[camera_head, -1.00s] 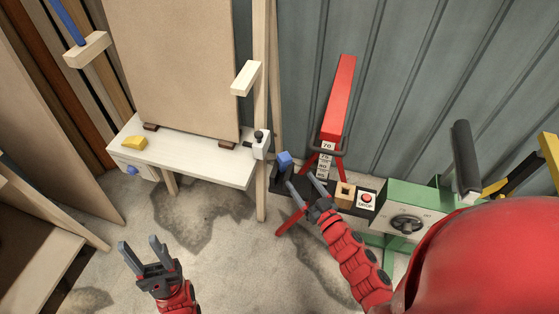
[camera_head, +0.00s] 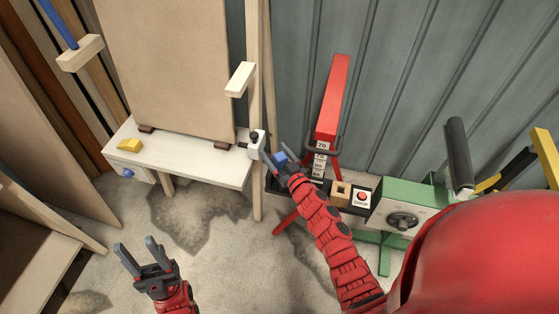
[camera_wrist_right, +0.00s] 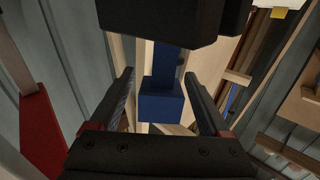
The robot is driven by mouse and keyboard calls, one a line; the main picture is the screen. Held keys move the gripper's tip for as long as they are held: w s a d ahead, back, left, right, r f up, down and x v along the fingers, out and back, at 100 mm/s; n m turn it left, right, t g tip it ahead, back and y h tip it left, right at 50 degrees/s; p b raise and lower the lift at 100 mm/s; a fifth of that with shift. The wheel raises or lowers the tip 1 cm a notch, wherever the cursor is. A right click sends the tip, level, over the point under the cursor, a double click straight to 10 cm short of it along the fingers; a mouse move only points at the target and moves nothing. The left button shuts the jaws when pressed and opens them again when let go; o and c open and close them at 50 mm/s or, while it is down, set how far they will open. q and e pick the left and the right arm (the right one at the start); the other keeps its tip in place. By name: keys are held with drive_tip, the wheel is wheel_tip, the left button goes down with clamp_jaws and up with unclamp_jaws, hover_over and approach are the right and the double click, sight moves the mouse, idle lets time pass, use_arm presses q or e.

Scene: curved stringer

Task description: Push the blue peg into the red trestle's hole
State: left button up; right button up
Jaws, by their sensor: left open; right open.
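The red trestle (camera_head: 333,100) stands against the corrugated wall, with number labels such as 70 on its post and splayed red legs. The blue peg (camera_head: 280,158) is at the left end of the trestle's black shelf. My right gripper (camera_head: 277,151) is at the peg, its fingers either side of it. In the right wrist view the peg's blue block (camera_wrist_right: 160,106) and narrower shaft lie between the open fingers, with gaps on both sides. The trestle's hole cannot be made out. My left gripper (camera_head: 137,244) is open and empty over the floor at lower left.
A white bench (camera_head: 185,165) with a yellow block (camera_head: 130,145) stands left of the trestle. A wooden post stands between them. A wooden block (camera_head: 341,194), a red button (camera_head: 362,197) and a green machine (camera_head: 405,215) are to the right.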

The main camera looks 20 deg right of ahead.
clamp_jaws()
idle(0.4)
